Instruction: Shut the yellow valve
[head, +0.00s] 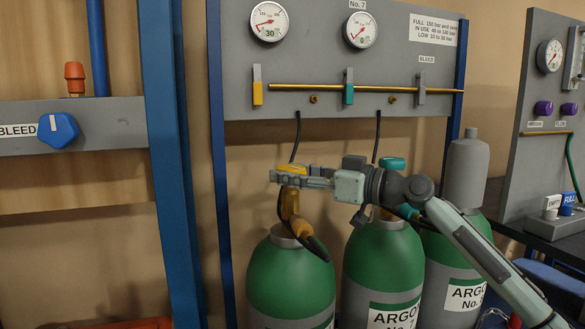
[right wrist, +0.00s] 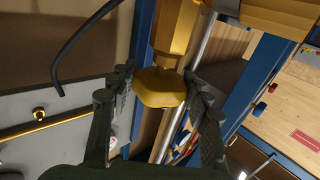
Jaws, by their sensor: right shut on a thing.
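The yellow valve (head: 292,168) sits on top of the left green gas cylinder (head: 288,275), with a yellow body and a black hose below its handwheel. My right gripper (head: 290,178) reaches in from the right at the handwheel's height. In the right wrist view, the yellow handwheel (right wrist: 160,88) lies between the two dark fingers (right wrist: 158,78), which are closed on its sides. In the head view the fingers hide part of the handwheel. My left gripper is not in view.
A teal valve (head: 392,163) tops the middle cylinder (head: 383,265), close behind my right arm. The right cylinder wears a grey cap (head: 467,170). The gauge panel (head: 340,60) stands behind, with yellow (head: 257,88) and teal (head: 348,88) levers. Blue posts (head: 172,150) stand to the left.

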